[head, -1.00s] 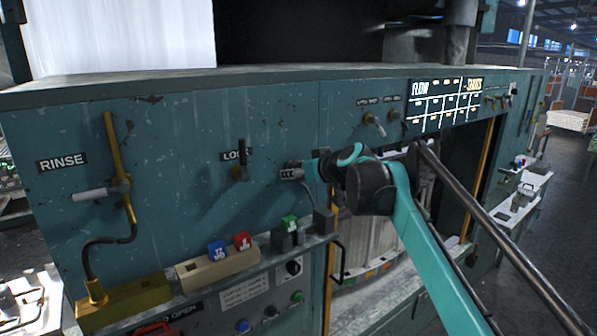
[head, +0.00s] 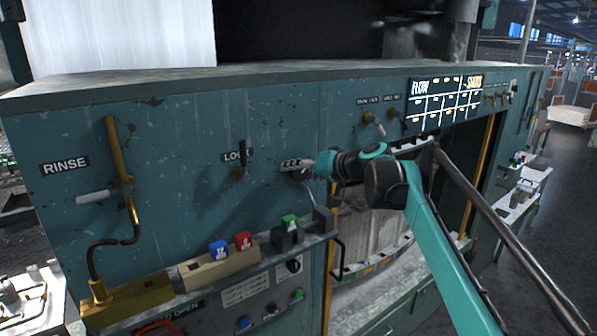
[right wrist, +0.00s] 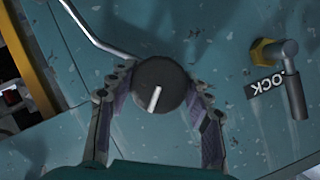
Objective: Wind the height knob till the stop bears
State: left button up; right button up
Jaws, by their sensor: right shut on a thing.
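The height knob (right wrist: 160,84) is a dark round knob with a white index mark, on the teal panel in the right wrist view. My right gripper (right wrist: 159,88) has a finger on each side of it and is shut on it. In the head view the right gripper (head: 292,166) meets the panel right of the LOCK lever, and it hides most of the knob. The white mark points down and slightly left in the wrist picture. I cannot make out the stop or whether anything bears on it. My left gripper is not in view.
The LOCK lever (head: 240,160) sits close left of my right gripper. The brass RINSE pipe (head: 121,180) is farther left. Below runs a ledge with a cream block (head: 218,270) and coloured tags. A thin bent rod (right wrist: 95,32) passes near the knob.

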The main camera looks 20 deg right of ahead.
dwell(0.4)
jog(key=o, duration=1.2)
jog(key=shift+c, duration=0.2)
jog(key=shift+d, duration=0.1)
jog(key=v, duration=1.2)
jog(key=shift+f, duration=0.1)
